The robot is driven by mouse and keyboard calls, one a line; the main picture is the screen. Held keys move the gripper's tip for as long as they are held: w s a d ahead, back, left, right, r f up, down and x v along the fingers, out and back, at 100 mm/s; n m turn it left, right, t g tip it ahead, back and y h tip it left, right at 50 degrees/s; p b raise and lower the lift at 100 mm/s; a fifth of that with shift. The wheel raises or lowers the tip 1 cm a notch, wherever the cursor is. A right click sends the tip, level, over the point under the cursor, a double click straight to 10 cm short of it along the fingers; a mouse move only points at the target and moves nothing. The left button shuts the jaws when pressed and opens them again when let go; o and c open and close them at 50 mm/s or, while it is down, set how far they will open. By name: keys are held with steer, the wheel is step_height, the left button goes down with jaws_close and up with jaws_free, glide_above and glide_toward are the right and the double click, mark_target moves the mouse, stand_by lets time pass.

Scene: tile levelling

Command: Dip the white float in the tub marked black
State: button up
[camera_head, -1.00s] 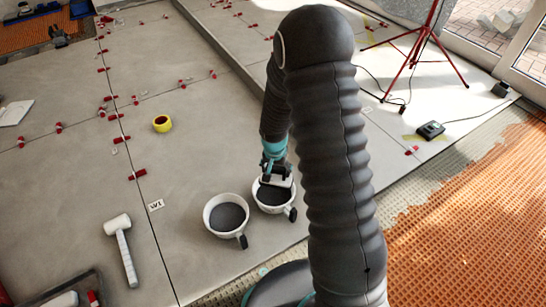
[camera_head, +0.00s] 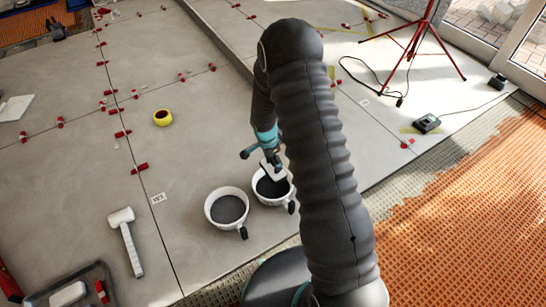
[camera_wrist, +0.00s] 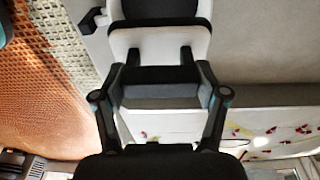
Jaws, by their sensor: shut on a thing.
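My gripper (camera_head: 270,153) is shut on the white float (camera_head: 271,169), just over the back rim of the right tub (camera_head: 290,198). The float looks tilted. I cannot tell whether its lower edge touches the dark contents of this tub. In the wrist view, my gripper (camera_wrist: 164,88) grips the dark handle of the white float (camera_wrist: 155,45). The left tub (camera_head: 210,214) stands beside the right one. Both are white with dark contents, the right one's looking blacker. A dark tag hangs on each, too small to read.
A white-headed mallet (camera_head: 121,217) lies left of the tubs. A yellow tape roll (camera_head: 163,118) and several red clips lie on the grey tiles. A tray (camera_head: 102,268) is at the front left, a red tripod (camera_head: 412,50) at the back right.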

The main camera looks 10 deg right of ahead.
mark_target(272, 167)
step_height(272, 167, down, 6)
steer(key=shift+f+b, duration=0.15)
steer(key=shift+b, duration=0.6)
step_height(272, 167, down, 7)
steer(key=b, duration=0.7)
steer(key=shift+f+b, duration=0.1)
steer(key=shift+b, duration=0.2)
stand_by(0.5)
steer(key=shift+r+p, duration=2.45)
steer(key=shift+r, duration=3.6)
